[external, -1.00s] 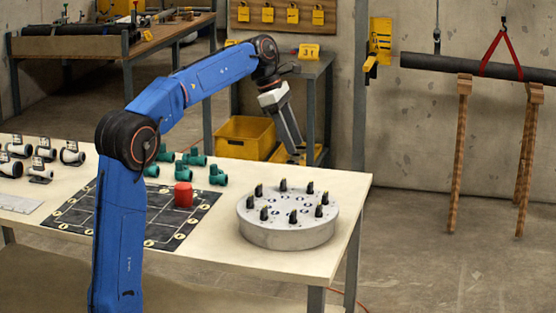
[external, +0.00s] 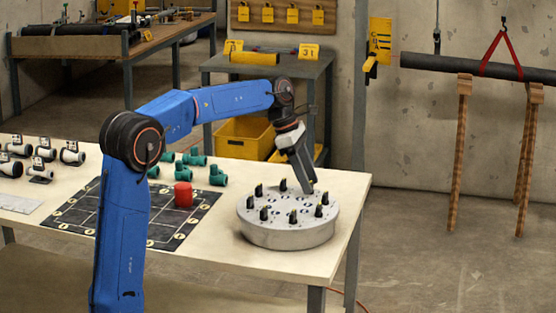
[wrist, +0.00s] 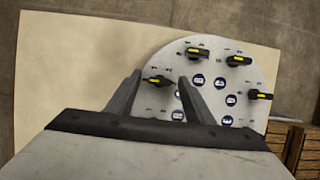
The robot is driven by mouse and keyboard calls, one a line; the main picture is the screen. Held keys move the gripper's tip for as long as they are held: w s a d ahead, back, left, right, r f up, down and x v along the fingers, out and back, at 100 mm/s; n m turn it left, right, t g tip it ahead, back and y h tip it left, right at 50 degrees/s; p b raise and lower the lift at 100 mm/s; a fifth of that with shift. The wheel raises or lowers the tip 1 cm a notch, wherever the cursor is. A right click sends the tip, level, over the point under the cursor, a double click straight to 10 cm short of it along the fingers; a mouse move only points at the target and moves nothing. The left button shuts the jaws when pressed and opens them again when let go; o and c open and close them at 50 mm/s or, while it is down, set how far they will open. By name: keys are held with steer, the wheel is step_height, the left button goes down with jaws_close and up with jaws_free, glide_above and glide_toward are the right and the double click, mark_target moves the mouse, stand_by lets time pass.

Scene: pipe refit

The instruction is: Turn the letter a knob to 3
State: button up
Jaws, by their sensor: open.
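A round grey panel (external: 287,236) stands on the right part of the table, with several black knobs around its top. The panel also shows in the wrist view (wrist: 255,62), where the knobs have yellow marks and blue round labels sit inside their ring. My gripper (external: 310,190) is over the far right part of the panel, pointing down. In the wrist view its two fingers (wrist: 160,78) are apart, with one black knob (wrist: 158,80) between or just beyond their tips. I cannot tell if they touch it. The letters and numbers are too small to read.
A red cylinder (external: 183,194) stands on a black gridded mat (external: 165,222) left of the panel. The table's right edge (external: 355,225) is close to the panel.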

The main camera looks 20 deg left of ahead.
steer(key=c, duration=1.1)
steer(key=shift+o, duration=0.2)
